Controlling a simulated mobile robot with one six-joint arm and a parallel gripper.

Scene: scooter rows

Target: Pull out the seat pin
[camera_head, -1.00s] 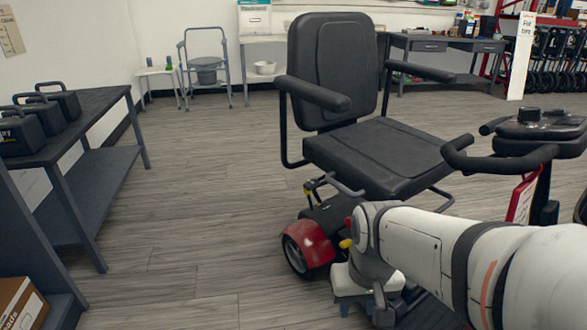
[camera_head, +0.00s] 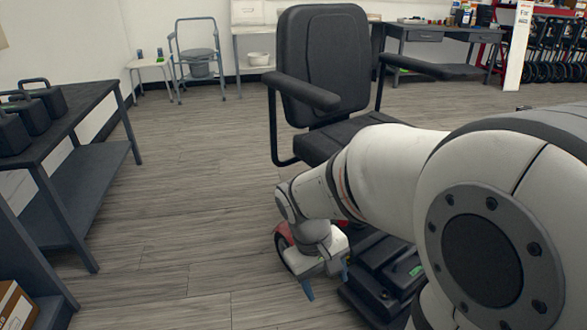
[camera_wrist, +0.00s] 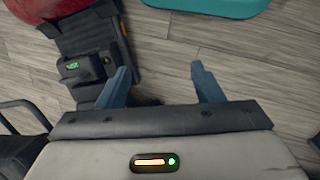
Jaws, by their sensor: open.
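The scooter's black seat (camera_head: 325,65) with armrests stands upright in the middle of the head view. My arm crosses in front of its cushion and base. Part of a red rear fender (camera_head: 282,232) shows behind my wrist, and dark scooter bodywork (camera_head: 385,262) shows below my arm. My gripper (camera_head: 326,281) points down beside the rear of the scooter, below seat height. In the wrist view, the blue fingers of my gripper (camera_wrist: 160,66) are apart with nothing between them but floor. Dark scooter parts (camera_wrist: 88,60) lie near the left finger. I cannot make out the seat pin in either current view.
A dark two-level bench (camera_head: 75,185) with black battery cases (camera_head: 40,100) stands at the left. A commode chair (camera_head: 200,65) and desks line the back wall. A teal object (camera_wrist: 215,6) edges the top of the wrist view. Floor left of the scooter is clear.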

